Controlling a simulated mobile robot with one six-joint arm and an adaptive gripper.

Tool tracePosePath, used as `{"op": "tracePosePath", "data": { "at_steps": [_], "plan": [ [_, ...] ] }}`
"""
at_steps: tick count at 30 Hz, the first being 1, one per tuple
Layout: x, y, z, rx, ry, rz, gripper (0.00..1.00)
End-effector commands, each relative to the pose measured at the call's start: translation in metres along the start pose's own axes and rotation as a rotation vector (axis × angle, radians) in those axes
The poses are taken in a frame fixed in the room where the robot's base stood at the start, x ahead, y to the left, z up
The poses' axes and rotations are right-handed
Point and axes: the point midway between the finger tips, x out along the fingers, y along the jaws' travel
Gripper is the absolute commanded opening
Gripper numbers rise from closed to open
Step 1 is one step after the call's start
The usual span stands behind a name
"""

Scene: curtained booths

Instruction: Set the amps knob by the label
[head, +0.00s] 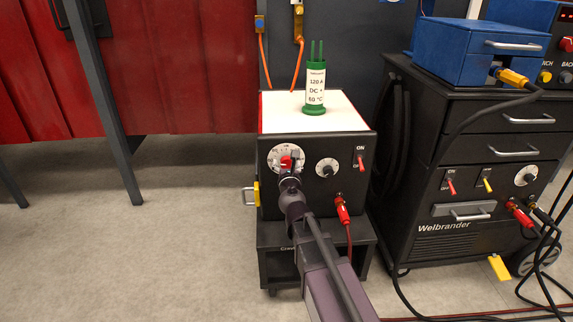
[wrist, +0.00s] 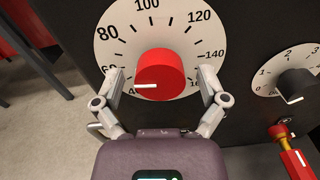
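The amps knob (wrist: 160,74) is red, on a white round dial (wrist: 122,45) with numbers 80, 100, 120 and 140 readable. Its white pointer line faces left, slightly down, below the 80 mark; numbers there are hidden by my left finger. In the head view the knob (head: 286,162) is on the black machine's front, upper left. My gripper (head: 288,177) is open, with one finger on each side of the knob and a gap to it on both sides. The label (head: 316,86) on a green rod canister (head: 315,110) reads 120 A, DC +, 60 °C.
A smaller black knob (head: 327,168) with a 0-to-3 scale, an ON switch (head: 361,160) and a red plug (head: 342,210) are right of the dial. A black cabinet (head: 470,210) with cables stands at right. Floor at left (head: 190,230) is clear.

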Motion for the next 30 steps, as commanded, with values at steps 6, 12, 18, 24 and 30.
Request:
{"op": "tracePosePath", "data": {
  "at_steps": [6,12,18,24,30],
  "plan": [
    [0.0,0.0,0.0,0.0,0.0,0.0,0.27],
    [0.0002,0.0001,0.0,0.001,0.0,0.0,0.1],
    [0.0004,0.0001,0.0,0.02,0.0,0.0,0.1],
    [0.0004,0.0002,0.0,0.087,0.0,0.0,0.1],
    [0.0004,0.001,-0.0001,0.212,0.0,0.0,0.1]
  ]
}}
